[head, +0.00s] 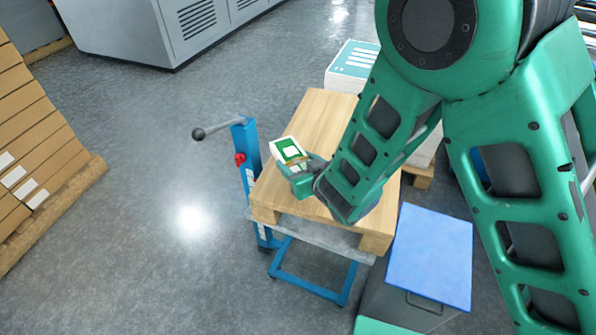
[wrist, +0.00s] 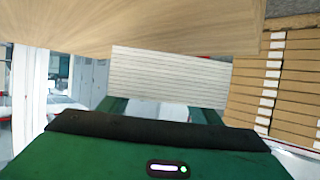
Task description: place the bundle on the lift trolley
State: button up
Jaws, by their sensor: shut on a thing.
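The bundle (head: 287,149) is a small stack with a green-and-white top. In the wrist view the bundle (wrist: 170,76) shows its pale layered side edges. My gripper (head: 297,167) is shut on it, and in the wrist view the gripper (wrist: 165,108) has a finger on either side of it. The lift trolley (head: 250,165) has a blue frame and a light wooden top (head: 312,118). In the head view the bundle is over the left part of this top. The wood edge meets the bundle in the wrist view, but I cannot tell whether they touch.
A blue-lidded box (head: 432,255) stands right of the trolley. A white-and-teal stack (head: 352,66) is behind it. Brown cartons (head: 35,140) stand on a pallet at the left. The trolley's lever (head: 215,130) sticks out left. The grey floor (head: 140,230) on the left is clear.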

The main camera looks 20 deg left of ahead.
jog(key=shift+f, duration=2)
jog(key=shift+f, duration=0.15)
jog(key=o, duration=1.3)
